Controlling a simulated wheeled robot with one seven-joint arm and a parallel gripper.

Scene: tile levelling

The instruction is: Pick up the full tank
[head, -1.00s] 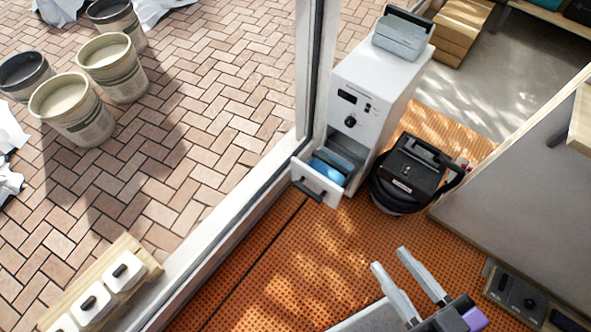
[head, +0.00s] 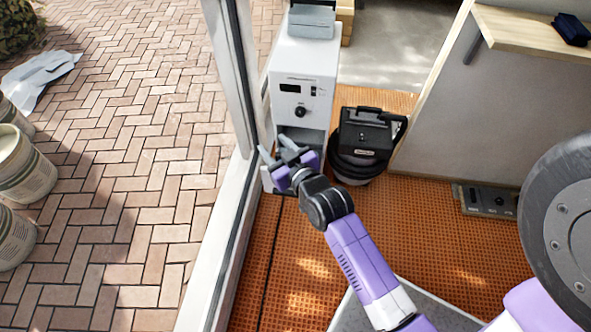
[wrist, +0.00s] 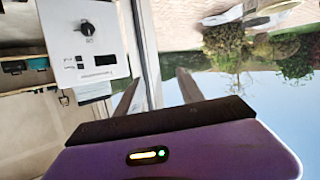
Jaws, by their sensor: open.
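A white machine (head: 304,72) with a dial and a small dark display stands by the door frame. Its lower bay holds a pulled-out drawer, now mostly hidden behind my gripper. The blue-filled tank in that drawer showed earlier; I cannot make it out now. A grey container (head: 311,22) sits on top of the machine. My gripper (head: 276,152) is open, with its fingers over the drawer area in front of the machine; contact cannot be told. The wrist view shows both fingers apart with nothing between them, and the machine's dial front (wrist: 88,45) upside down.
A black vacuum-like unit (head: 362,142) stands close to the machine's right. The door frame (head: 232,90) rises at its left. A counter (head: 525,38) is on the right. Orange matting (head: 440,225) is mostly open floor. Buckets (head: 22,170) stand outside on brick paving.

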